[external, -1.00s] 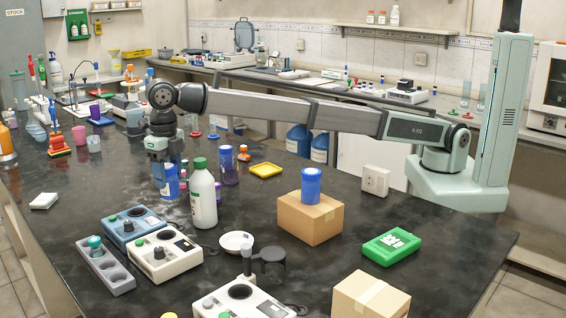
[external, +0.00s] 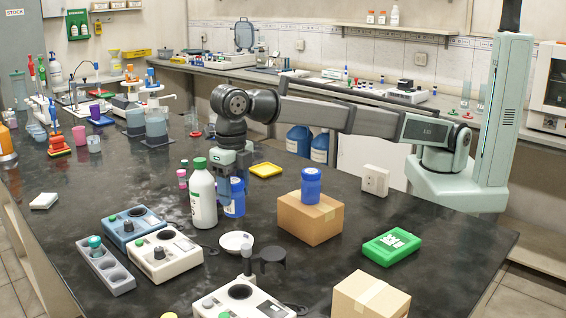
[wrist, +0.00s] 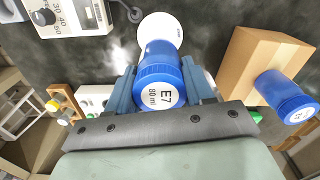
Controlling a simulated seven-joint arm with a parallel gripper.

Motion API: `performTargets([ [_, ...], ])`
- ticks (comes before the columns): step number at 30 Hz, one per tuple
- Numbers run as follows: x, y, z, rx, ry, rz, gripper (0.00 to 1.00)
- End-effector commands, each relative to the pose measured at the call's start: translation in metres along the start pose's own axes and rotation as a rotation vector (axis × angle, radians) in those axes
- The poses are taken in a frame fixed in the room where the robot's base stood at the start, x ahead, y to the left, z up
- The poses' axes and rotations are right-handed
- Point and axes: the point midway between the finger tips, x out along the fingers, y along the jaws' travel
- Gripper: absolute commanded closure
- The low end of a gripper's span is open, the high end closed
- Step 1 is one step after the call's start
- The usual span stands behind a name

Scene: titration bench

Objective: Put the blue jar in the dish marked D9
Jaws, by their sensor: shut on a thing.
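My gripper (external: 233,178) is shut on a blue jar (external: 234,198) with a white label. In the wrist view the jar (wrist: 160,85) sits between both fingers, its lid marked E7 80 ml. In the external view it hangs just behind and right of a white bottle. A white dish (external: 237,240) lies in front of the jar, nearer the camera. In the wrist view the dish (wrist: 161,24) is beyond the jar and partly hidden by it. No D9 mark is readable. A second blue jar (external: 311,185) stands on a cardboard box.
The white bottle (external: 202,195) with a green cap stands close to the held jar. The cardboard box (external: 310,217) is at the right.

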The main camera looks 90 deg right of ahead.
Motion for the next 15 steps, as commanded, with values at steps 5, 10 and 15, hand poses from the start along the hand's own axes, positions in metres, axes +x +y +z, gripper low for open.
performTargets([
  [5, 0.016, -0.001, 0.000, 0.011, 0.000, 0.000, 0.81],
  [10, 0.044, -0.001, 0.000, 0.010, 0.000, -0.001, 0.81],
  [15, 0.062, 0.000, 0.000, 0.010, 0.000, 0.000, 0.81],
])
